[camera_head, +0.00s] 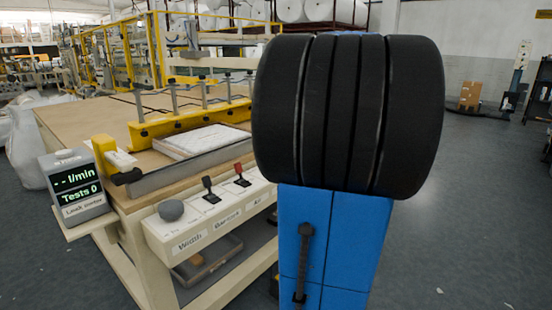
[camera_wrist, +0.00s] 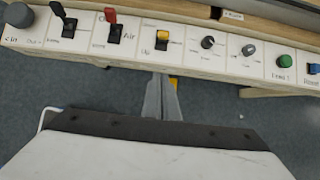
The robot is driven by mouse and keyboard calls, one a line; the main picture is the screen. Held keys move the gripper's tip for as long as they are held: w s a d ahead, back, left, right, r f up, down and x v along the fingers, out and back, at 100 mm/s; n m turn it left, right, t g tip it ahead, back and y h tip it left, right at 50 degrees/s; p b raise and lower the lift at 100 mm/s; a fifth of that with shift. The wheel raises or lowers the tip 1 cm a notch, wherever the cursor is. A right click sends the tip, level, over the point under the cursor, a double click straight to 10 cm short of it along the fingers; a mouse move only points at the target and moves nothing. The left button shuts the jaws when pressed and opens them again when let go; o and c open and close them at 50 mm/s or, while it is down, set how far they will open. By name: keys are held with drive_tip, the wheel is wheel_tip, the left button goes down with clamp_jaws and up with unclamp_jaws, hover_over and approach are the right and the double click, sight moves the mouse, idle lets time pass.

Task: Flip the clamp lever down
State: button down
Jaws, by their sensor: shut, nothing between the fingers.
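The clamp lever is not clearly marked. A yellow lever with a black grip (camera_head: 112,165) stands at the near left corner of the table. A yellow-topped toggle (camera_wrist: 162,37) sits on the cream control panel in the wrist view; its upper label is too small to read, and I cannot tell which one is the clamp lever. My gripper (camera_wrist: 162,78) is shut and empty, its fingers pointing toward the panel, below the yellow toggle in the picture and apart from it. My gripper does not show in the head view.
The panel (camera_wrist: 135,64) also carries a black lever (camera_wrist: 66,20), a red lever (camera_wrist: 113,28), knobs and a green button (camera_wrist: 285,61). The table (camera_head: 60,115) holds a yellow clamp bar (camera_head: 190,123). A leak meter (camera_head: 76,187) stands at the left.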

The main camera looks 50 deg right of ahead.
idle(0.3)
drive_tip(key=w+f, duration=0.7)
drive_tip(key=w, duration=0.1)
drive_tip(key=shift+w+a+f, duration=0.1)
drive_tip(key=shift+a+f, duration=0.15)
drive_tip(key=shift+a, duration=0.05)
drive_tip(key=shift+w+r, duration=0.2)
drive_tip(key=shift+w, duration=0.3)
drive_tip(key=shift+w+a+r+g, duration=0.1)
drive_tip(key=shift+w+r+g, duration=0.15)
drive_tip(key=shift+g, duration=0.25)
drive_tip(key=shift+w+r+g, duration=0.2)
drive_tip(key=shift+w+g, duration=0.25)
drive_tip(key=shift+g, duration=0.05)
drive_tip(key=w+g, duration=0.1)
drive_tip(key=w+r+g, duration=0.1)
drive_tip(key=g, duration=0.1)
drive_tip(key=shift+w+a+g, duration=0.1)
drive_tip(key=shift+w+g, duration=0.2)
drive_tip(key=shift+w+r, duration=0.1)
drive_tip(key=shift+w, duration=0.6)
drive_tip(key=shift+w+a+r, duration=0.1)
drive_tip(key=shift+w, duration=0.15)
